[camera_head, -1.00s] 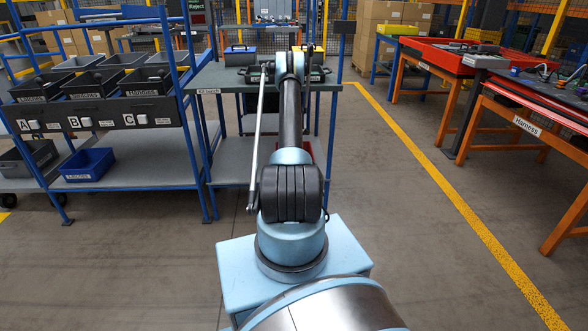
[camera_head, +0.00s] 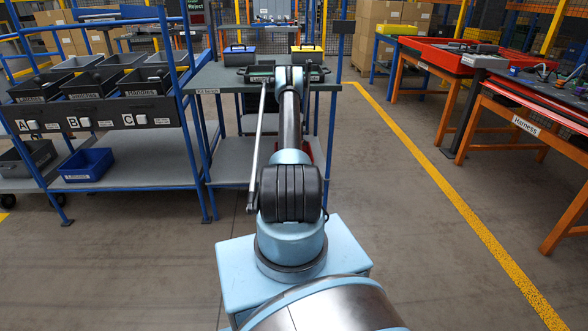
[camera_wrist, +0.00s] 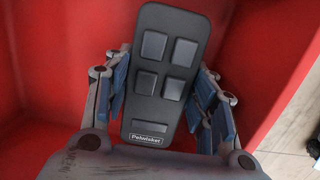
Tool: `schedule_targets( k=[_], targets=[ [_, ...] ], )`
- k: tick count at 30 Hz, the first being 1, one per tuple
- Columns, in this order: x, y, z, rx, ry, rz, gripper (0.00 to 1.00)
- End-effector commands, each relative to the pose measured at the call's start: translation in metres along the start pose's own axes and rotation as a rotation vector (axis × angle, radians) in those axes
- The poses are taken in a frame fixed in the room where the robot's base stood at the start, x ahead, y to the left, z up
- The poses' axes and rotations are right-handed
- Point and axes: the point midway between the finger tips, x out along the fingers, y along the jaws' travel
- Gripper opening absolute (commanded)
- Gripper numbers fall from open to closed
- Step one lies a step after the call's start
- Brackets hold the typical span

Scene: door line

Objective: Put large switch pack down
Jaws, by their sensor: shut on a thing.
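The large switch pack (camera_wrist: 163,75) shows in the wrist view as a dark grey slab with several square buttons and a white name label at its lower end. My gripper (camera_wrist: 166,95) has its blue-padded fingers on either side of the pack and is shut on it. Red walls (camera_wrist: 265,50) surround the pack and fingers, like the inside of a red container. I cannot tell whether the pack touches the red floor. In the head view my arm hides the gripper and the pack.
A dark-topped table (camera_head: 225,80) stands ahead with a black tray (camera_head: 260,74) on it. A blue rack with black bins (camera_head: 95,82) stands at left. Orange-legged benches (camera_head: 530,125) stand at right. The floor by the yellow line (camera_head: 440,195) is clear.

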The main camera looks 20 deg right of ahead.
Motion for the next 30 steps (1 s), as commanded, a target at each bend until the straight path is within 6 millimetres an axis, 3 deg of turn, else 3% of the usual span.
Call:
schedule_targets(
  k=[2,14,30],
  targets=[
    [0.001,0.000,0.000,0.000,0.000,0.000,0.60],
    [-0.003,0.000,-0.001,-0.001,0.000,0.000,0.60],
    [-0.068,0.000,-0.001,-0.001,0.000,0.000,0.60]
  ],
)
